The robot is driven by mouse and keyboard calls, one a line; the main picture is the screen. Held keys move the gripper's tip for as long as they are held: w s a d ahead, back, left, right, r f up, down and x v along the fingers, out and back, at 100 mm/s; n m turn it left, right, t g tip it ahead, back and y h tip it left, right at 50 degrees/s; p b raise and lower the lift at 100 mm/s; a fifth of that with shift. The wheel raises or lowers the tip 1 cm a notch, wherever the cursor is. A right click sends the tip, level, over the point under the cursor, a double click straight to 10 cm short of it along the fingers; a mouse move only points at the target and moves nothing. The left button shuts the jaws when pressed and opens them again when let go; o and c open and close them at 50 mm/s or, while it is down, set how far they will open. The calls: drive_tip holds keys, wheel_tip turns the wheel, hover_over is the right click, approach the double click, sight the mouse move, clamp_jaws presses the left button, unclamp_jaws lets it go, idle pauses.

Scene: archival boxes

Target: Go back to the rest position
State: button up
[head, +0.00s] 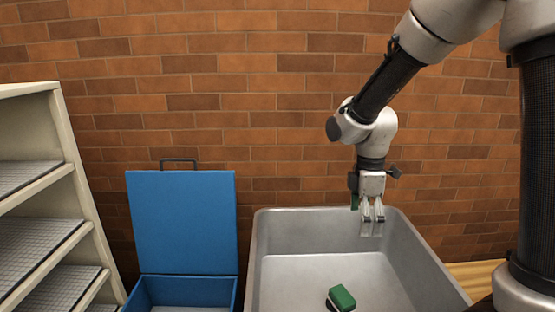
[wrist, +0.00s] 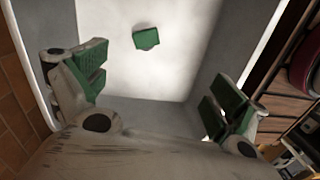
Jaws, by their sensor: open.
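My gripper (head: 372,212) hangs pointing down over the back right part of a grey bin. Its two fingers with green pads are spread apart in the wrist view (wrist: 155,95), with nothing between them.
The grey bin (head: 262,245) has raised walls around my gripper. A blue box (head: 182,222) with its lid upright stands to the left. A pale shelf unit (head: 75,190) is at the far left. A brick wall (head: 200,75) closes off the back.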

drive_tip(key=s+d+r+m+t, duration=0.5)
drive_tip(key=s+d+r+m, duration=0.8)
drive_tip(key=s+m, duration=0.3)
drive_tip(key=shift+s+d+r+m, duration=0.2)
drive_tip(key=shift+s+r+m, duration=0.3)
drive_tip(key=shift+r, duration=0.4)
idle(0.4)
